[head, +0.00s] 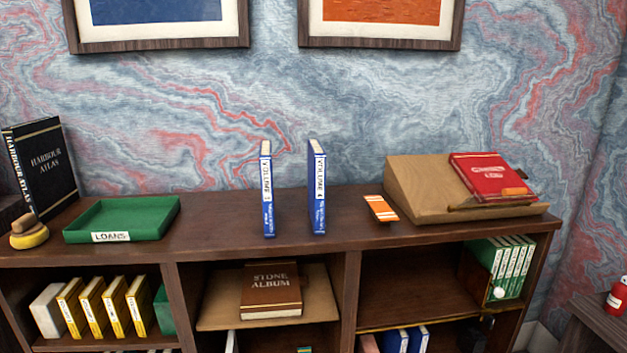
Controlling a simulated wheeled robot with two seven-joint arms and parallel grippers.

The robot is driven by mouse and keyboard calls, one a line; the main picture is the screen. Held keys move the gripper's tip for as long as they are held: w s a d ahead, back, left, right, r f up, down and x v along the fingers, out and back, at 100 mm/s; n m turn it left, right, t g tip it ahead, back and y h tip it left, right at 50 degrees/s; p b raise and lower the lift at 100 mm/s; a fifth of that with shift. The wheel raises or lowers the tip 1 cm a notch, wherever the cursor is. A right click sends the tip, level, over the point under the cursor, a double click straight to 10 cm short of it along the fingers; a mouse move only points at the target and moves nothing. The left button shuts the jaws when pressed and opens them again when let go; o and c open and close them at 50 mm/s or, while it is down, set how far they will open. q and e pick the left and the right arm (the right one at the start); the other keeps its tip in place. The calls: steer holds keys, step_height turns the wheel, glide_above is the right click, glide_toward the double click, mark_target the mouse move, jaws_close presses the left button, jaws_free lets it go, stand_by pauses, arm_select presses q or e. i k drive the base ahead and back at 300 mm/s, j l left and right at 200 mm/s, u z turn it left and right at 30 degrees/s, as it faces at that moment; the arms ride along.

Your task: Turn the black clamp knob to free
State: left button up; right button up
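I cannot make out a black clamp knob clearly in the head view. A small dark shape (487,322) shows under the right end of the middle shelf, too dim to identify. A small white ball (499,292) sits just above it, in front of several green books (503,262) standing at the right end of that shelf. Neither of my grippers is in view.
The bookcase top (350,215) holds a green tray (125,220), two upright blue volumes (317,190), an orange-striped card (381,208) and a sloped stand (420,190) with a red book (490,175). A side table (600,322) stands at right.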

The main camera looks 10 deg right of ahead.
mark_target(489, 320)
steer(key=z, duration=1.3)
